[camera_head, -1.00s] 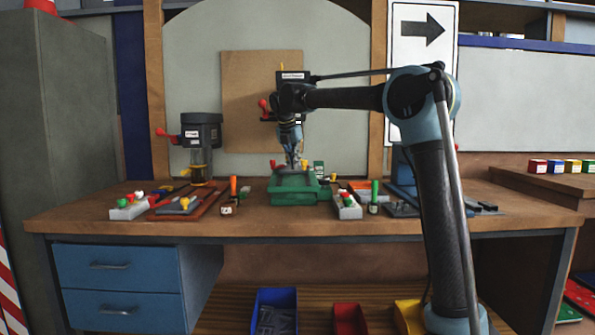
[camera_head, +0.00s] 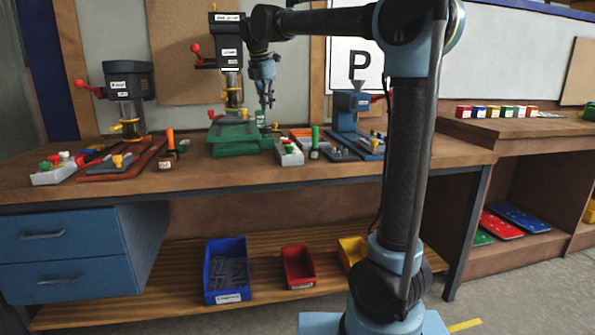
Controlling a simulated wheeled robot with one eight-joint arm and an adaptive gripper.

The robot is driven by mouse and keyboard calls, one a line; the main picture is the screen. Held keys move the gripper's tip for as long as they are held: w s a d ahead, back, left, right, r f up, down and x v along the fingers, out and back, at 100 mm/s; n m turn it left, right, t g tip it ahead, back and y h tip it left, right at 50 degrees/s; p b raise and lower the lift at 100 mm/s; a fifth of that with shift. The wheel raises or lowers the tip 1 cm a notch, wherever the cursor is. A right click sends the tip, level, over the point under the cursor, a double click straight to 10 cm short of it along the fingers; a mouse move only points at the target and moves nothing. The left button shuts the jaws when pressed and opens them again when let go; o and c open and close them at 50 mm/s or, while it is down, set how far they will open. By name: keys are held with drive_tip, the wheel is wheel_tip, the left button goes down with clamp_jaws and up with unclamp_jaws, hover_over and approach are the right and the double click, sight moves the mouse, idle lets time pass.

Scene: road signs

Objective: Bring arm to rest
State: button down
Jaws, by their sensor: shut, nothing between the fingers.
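My gripper (camera_head: 267,100) hangs from my arm in the head view, fingers pointing down, at the right side of the green machine base on the workbench. The fingers look close together and hold nothing. The arm rises from my base at the lower right, bends at a high elbow and reaches left to the wrist. The gripper appears above the bench top (camera_head: 230,178), apart from the things on it. Its exact height and depth are hard to tell.
A green-based press (camera_head: 235,135) stands behind the gripper. A grey press (camera_head: 130,95) stands left and a blue one (camera_head: 350,105) right. Trays of small parts line the bench. Blue (camera_head: 228,268), red (camera_head: 298,266) and yellow bins sit on the shelf below. A second bench (camera_head: 520,135) is at right.

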drive_tip(key=s+d+f+m+g, duration=0.1)
drive_tip(key=s+d+f+m, duration=0.55)
drive_tip(key=d, duration=0.45)
drive_tip(key=s+d+f+m, duration=0.6)
drive_tip(key=s+d+f, duration=0.15)
drive_tip(key=d, duration=0.35)
drive_tip(key=s+d+f+m, duration=0.4)
drive_tip(key=s+f+m, duration=0.3)
drive_tip(key=s+f, duration=0.3)
drive_tip(key=s+d+f+m+y, duration=0.1)
drive_tip(key=s+d+f+m, duration=0.4)
drive_tip(key=s+f, duration=0.5)
wheel_tip(320, 180, down, 3)
drive_tip(key=shift+r+m, duration=0.2)
drive_tip(key=shift+m, duration=0.75)
drive_tip(key=shift+d, duration=0.1)
drive_tip(key=shift+w+f, duration=0.2)
drive_tip(key=shift+w, duration=0.25)
